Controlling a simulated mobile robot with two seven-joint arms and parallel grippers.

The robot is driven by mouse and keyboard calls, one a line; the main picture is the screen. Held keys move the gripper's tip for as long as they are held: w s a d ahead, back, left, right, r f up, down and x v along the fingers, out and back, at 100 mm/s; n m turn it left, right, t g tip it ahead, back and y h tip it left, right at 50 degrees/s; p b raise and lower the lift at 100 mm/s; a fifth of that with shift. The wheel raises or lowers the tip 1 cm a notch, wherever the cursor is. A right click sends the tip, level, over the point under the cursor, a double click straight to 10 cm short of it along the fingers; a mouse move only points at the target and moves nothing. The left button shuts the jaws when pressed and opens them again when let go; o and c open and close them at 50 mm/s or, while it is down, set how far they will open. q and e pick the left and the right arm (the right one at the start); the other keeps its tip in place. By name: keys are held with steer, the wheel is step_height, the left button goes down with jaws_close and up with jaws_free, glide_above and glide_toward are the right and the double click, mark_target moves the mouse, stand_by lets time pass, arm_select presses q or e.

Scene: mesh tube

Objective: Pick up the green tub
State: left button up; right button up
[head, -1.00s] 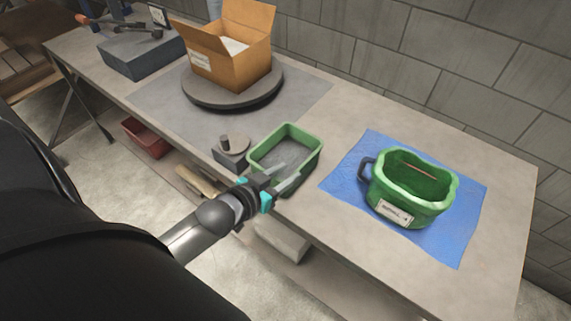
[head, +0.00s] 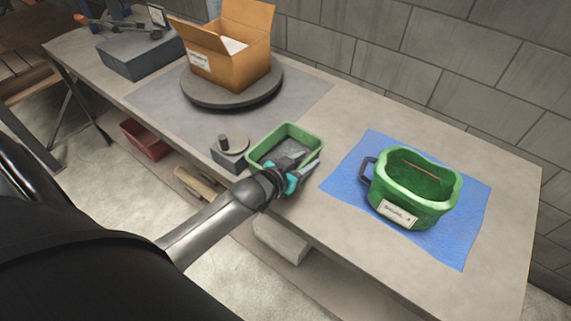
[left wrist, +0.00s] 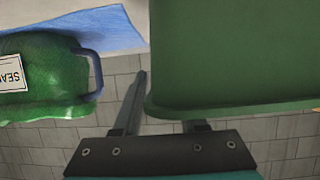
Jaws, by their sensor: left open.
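A green tub (head: 425,205) with a wavy rim, a dark side handle and a white label stands upright on a blue cloth. It also shows at the left of the left wrist view (left wrist: 45,80). A second, plainer green open bin (head: 262,140) stands near the table's front edge; its wall fills the upper right of the left wrist view (left wrist: 230,55). My left gripper (head: 308,162) is open at this bin's near right side. One finger shows beside the bin's edge; the other is mostly hidden behind its wall. Contact cannot be told. My right gripper is not in view.
The blue cloth (head: 343,184) lies on the grey table (head: 490,275). A cardboard box (head: 235,65) stands on a dark round turntable (head: 215,97) at the back. A small grey block with a disc (head: 230,148) sits left of the bin. A block wall runs behind the table.

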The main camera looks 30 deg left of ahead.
arm_select(q)
jaws_close()
stand_by(0.4)
stand_by(0.9)
steer(key=shift+r, duration=0.15)
